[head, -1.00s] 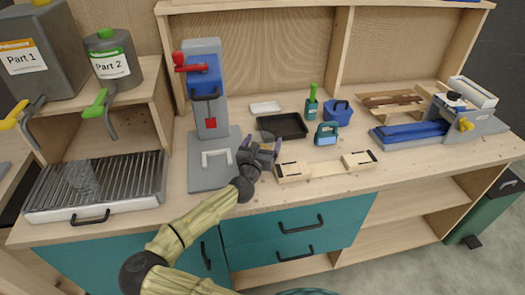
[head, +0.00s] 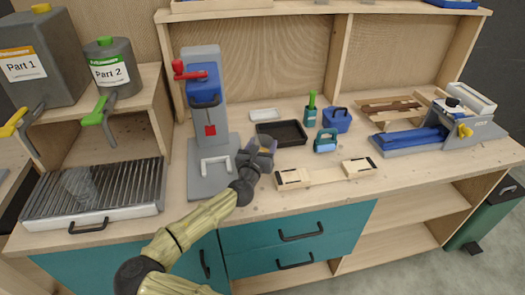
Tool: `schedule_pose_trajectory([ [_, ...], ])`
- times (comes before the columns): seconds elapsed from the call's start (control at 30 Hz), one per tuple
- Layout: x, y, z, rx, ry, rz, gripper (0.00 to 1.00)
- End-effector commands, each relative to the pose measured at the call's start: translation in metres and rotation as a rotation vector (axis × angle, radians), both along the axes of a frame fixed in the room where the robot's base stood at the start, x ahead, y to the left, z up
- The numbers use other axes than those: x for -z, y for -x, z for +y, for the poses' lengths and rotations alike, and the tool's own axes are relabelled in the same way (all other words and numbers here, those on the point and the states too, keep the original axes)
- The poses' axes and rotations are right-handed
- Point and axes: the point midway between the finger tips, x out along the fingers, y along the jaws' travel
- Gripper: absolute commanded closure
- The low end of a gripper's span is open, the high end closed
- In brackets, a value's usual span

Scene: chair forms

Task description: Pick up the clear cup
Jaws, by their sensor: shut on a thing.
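A see-through, cup-like shape (head: 78,182) stands on the ribbed metal drip tray (head: 125,190) at the left; its outline is faint against the ribs. My gripper (head: 264,146) is far to the right of it, over the workbench between the grey press and the wooden jig. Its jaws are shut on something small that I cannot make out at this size. My wrist hides part of what lies between the fingers.
Jugs marked Part 1 (head: 25,68) and Part 2 (head: 110,72) sit above the tray, their spouts overhanging it. The grey press (head: 205,120) stands left of my gripper. A black tray (head: 281,133) lies behind, and a wooden jig (head: 325,174) lies right.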

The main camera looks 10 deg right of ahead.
Motion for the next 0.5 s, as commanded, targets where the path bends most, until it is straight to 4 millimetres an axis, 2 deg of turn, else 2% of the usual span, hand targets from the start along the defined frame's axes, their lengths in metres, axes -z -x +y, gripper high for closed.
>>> schedule_pose_trajectory([
  [0.3,-0.062,0.000,0.000,0.001,-0.004,-0.003,0.53],
  [0.5,-0.083,0.000,0.000,0.000,-0.001,-0.002,0.53],
])
